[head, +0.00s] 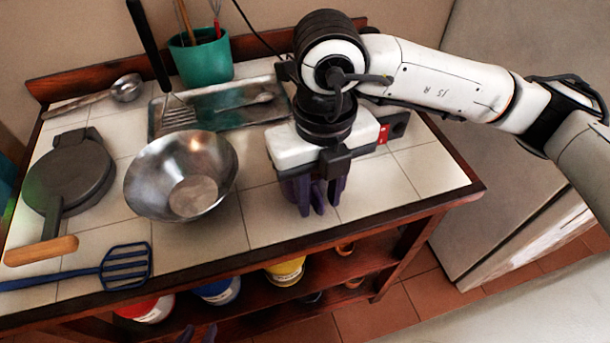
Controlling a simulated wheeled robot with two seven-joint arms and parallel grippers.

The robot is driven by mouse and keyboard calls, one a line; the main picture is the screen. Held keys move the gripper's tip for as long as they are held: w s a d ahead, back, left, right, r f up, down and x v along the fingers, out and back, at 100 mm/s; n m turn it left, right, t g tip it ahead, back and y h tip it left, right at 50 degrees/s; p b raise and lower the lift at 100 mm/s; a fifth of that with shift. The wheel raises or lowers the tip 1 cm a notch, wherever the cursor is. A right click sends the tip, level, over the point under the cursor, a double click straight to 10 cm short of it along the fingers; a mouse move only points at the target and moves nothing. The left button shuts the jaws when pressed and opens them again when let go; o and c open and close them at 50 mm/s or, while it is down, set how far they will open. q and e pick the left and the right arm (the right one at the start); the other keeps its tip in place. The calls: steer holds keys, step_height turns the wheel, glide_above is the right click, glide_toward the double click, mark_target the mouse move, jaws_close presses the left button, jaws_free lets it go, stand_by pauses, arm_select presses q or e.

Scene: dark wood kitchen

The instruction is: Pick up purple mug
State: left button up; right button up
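My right gripper (316,197) points down over the tiled counter, right of the metal bowl. Its dark purple fingers are close to the tiles. A dark purple shape shows between and around the fingers. I cannot tell whether part of it is the purple mug, as the gripper body covers this spot from above. No purple mug shows clearly anywhere else. My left gripper (198,334) shows only as two purplish fingertips at the bottom edge, below the counter's front edge. The tips are apart with nothing seen between them.
The metal bowl (155,180) stands close left of my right gripper. A metal tray (225,122), teal utensil pot (203,62), ladle (126,88), dark round pan (70,172) and blue spatula (124,266) fill the back and left. Bare tiles lie right of the gripper. Containers sit on the shelf below.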

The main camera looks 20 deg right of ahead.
steer(key=shift+f, duration=0.4)
steer(key=shift+c, duration=0.3)
jaws_close()
steer(key=shift+w+r, duration=0.1)
steer(key=shift+r, duration=0.15)
